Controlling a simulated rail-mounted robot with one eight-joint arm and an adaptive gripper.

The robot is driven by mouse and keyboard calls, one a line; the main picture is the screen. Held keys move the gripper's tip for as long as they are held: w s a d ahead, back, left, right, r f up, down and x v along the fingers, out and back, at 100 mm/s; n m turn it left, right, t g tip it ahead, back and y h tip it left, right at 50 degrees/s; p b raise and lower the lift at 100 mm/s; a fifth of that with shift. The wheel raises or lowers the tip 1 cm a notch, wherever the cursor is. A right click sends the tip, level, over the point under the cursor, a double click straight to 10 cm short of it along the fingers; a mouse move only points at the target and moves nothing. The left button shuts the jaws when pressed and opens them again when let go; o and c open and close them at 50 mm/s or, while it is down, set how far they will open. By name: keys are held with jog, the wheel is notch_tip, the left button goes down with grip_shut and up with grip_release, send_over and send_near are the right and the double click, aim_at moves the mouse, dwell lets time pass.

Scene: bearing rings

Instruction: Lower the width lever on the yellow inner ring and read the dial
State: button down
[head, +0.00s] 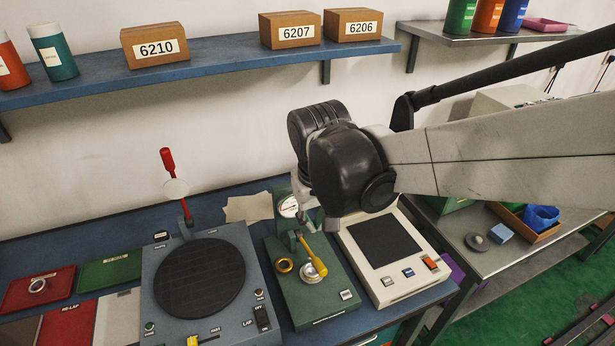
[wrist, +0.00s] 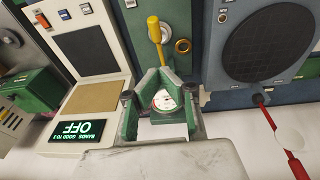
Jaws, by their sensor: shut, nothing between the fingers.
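The width gauge is a green base (head: 326,304) with a round white dial (head: 289,206) at its rear; the dial's marks are too small to read. Its yellow lever (head: 314,256) slants forward and down above a silver round seat; I cannot tell whether it touches anything. My gripper is shut and empty, close to the lever's rear end and the dial (wrist: 165,100). In the head view my arm mostly hides it.
A lapping machine (head: 162,300) with a dark disc and red lever stands left. A cream instrument (head: 372,291) stands close on the right. A green display (wrist: 78,129) reads OFF. Red and green trays lie far left. A shelf (head: 220,62) with boxes runs behind.

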send_near(317, 263)
jog(key=f, duration=0.1)
jog(key=w+f, duration=0.1)
jog(key=f, duration=0.1)
jog(key=w+f, duration=0.1)
jog(key=f, duration=0.1)
jog(key=shift+a+f, duration=0.1)
jog(key=shift+a, duration=0.05)
jog(key=shift+s+d+f, duration=0.15)
jog(key=shift+f, duration=0.3)
jog(key=shift+s+d+f, duration=0.1)
jog(key=shift+s+f, duration=0.05)
jog(key=shift+f, duration=0.3)
